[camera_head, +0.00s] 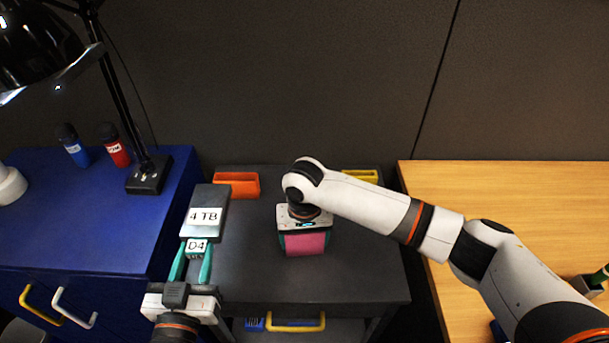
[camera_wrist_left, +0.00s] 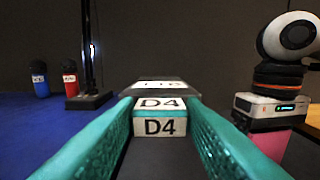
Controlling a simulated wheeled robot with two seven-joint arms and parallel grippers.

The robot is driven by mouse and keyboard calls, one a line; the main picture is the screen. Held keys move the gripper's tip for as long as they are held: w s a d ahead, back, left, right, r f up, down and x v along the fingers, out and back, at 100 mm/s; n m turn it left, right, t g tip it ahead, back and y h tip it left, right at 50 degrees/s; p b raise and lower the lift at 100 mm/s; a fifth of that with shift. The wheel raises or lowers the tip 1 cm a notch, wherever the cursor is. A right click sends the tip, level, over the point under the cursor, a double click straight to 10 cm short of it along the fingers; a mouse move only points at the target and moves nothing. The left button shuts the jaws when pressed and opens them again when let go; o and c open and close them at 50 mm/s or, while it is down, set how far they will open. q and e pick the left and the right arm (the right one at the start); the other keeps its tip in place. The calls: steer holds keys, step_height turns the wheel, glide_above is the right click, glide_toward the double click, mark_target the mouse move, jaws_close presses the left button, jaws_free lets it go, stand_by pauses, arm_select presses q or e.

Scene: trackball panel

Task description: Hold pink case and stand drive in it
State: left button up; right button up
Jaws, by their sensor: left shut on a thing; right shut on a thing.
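The drive (camera_head: 206,204) is a dark slab with a white "4 TB" label and a "D4" label on its near end. My left gripper (camera_head: 192,264) is shut on the drive's near end and points away from me; the drive lies roughly flat. In the left wrist view the drive's D4 end (camera_wrist_left: 160,122) sits between the teal fingers. The pink case (camera_head: 305,243) is on the dark table, under my right gripper (camera_head: 305,236), which comes down from above and is shut on it. The case also shows in the left wrist view (camera_wrist_left: 272,144). Its opening is hidden.
An orange open box (camera_head: 238,184) and a yellow one (camera_head: 360,176) stand at the back of the dark table (camera_head: 370,270). A blue cabinet (camera_head: 95,215) with a lamp and two bottles is left; a wooden table (camera_head: 510,205) is right.

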steer(key=o, duration=0.9)
steer(key=shift+c, duration=0.2)
step_height(320, 180, up, 12)
step_height(320, 180, up, 6)
steer(key=p, duration=0.7)
stand_by(0.6)
